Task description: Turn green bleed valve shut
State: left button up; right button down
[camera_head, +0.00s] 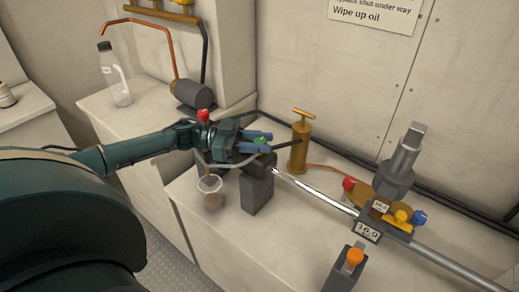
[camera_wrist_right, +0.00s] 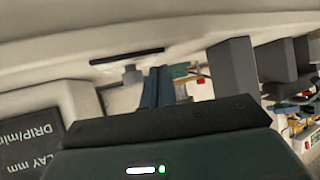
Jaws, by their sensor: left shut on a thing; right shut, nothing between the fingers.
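The green bleed valve (camera_head: 260,140) shows as a small green knob between the blue fingers of my left gripper (camera_head: 257,143). The fingers are shut on it, at the top of a dark grey block (camera_head: 257,188) at the left end of the steel rod (camera_head: 315,188). The fingers hide part of the knob, so its exact turn cannot be told. In the right wrist view, my right gripper (camera_wrist_right: 157,88) has its blue-grey fingers shut with nothing between them. My right gripper does not show in the head view.
A clear cup (camera_head: 210,191) stands left of the block. A brass hand pump (camera_head: 300,142) is behind. Red, yellow and blue knobs sit by a grey cylinder (camera_head: 398,165); an orange knob (camera_head: 355,256) is in front. A bottle (camera_head: 116,80) stands back left.

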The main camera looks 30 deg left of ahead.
pick_arm(q)
jog(key=shift+m+g+b, duration=0.3)
jog(key=shift+m+g, duration=0.1)
jog(key=shift+g, duration=0.1)
pick_arm(e)
jog(key=shift+w+a, duration=0.1)
jog(key=shift+a, duration=0.1)
jog(key=shift+w+r, duration=0.1)
jog(key=shift+r, duration=0.1)
pick_arm(q)
jog(key=o, duration=0.9)
jog(key=shift+d, duration=0.1)
pick_arm(e)
jog(key=shift+w+d, duration=0.1)
jog(key=shift+f, duration=0.1)
